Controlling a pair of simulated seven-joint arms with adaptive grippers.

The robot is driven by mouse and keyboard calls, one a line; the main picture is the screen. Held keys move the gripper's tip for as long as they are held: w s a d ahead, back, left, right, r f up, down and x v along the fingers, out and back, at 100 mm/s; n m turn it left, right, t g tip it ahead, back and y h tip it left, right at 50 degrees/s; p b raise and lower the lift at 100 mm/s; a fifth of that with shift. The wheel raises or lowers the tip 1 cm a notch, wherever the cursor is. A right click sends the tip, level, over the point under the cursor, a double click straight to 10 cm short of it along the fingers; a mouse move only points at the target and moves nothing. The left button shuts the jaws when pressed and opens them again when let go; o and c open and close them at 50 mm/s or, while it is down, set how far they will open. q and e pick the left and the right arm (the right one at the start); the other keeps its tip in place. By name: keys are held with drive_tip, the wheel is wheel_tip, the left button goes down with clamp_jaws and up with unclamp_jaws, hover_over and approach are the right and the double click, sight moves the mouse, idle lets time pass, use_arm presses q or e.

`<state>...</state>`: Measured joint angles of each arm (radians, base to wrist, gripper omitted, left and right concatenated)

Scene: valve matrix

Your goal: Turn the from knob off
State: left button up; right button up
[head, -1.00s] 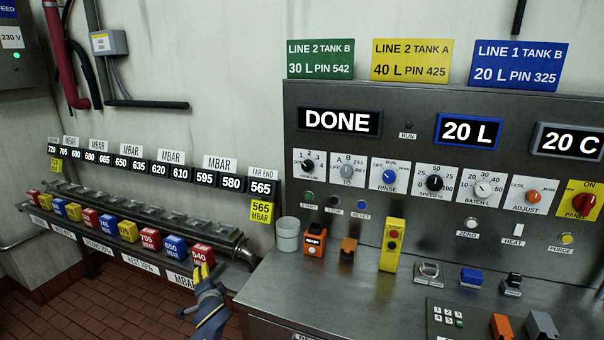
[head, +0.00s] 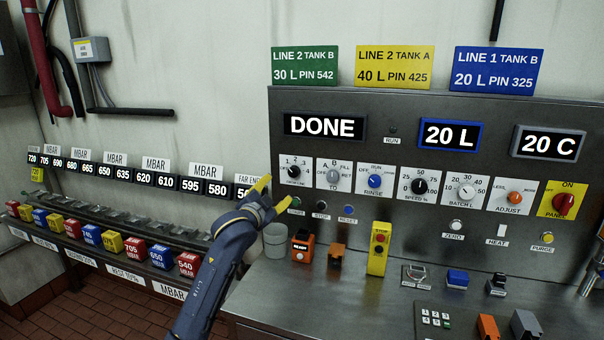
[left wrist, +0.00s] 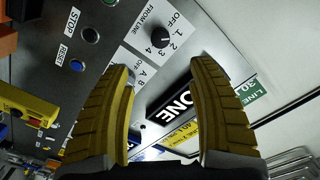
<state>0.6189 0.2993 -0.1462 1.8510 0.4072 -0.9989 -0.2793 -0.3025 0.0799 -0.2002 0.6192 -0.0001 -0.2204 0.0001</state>
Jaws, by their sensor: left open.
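The FROM LINE knob (head: 294,172) is a small black dial on a white plate at the left end of the panel's knob row. In the left wrist view the knob (left wrist: 160,38) shows beyond the fingertips, with OFF and 1 to 4 around it. I cannot tell surely which mark its pointer is on. My left gripper (head: 270,196) is open and empty, just left of and below the knob's plate, and apart from it. Its two yellow fingers, seen in the left wrist view (left wrist: 162,70), have nothing between them. My right gripper is not seen.
The TO knob (head: 333,175) sits just right of the FROM plate. The START button (head: 296,202) is below it. A grey cup (head: 276,240) and an orange box (head: 303,246) stand on the counter below. Colored blocks line a rack at left.

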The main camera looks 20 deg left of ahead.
sight(293, 173)
use_arm(q)
drive_tip(key=w, duration=1.1)
drive_tip(key=w+d, duration=0.1)
drive_tip(key=w, duration=0.5)
drive_tip(key=shift+c, duration=0.2)
clamp_jaws()
